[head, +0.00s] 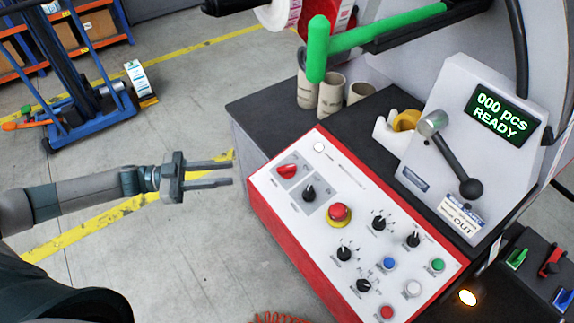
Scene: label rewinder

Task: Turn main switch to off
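A white control panel (352,258) with a red rim slopes on the front of the label rewinder. A red rotary knob (287,171), which looks like the main switch, sits in a grey square at its upper left corner. Its lettering is too small to read. A black rotary knob (309,193) sits in a grey square just beside it. My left gripper (232,171) is left of the panel with its two fingers apart, empty and pointing right toward the red knob without touching it. My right gripper is not in view.
A red emergency button (338,213) on a yellow ring and several more knobs and buttons crowd the panel. A display (502,114) reads "000 pcs READY". A lever (449,150) and a green bar (385,33) stand above.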

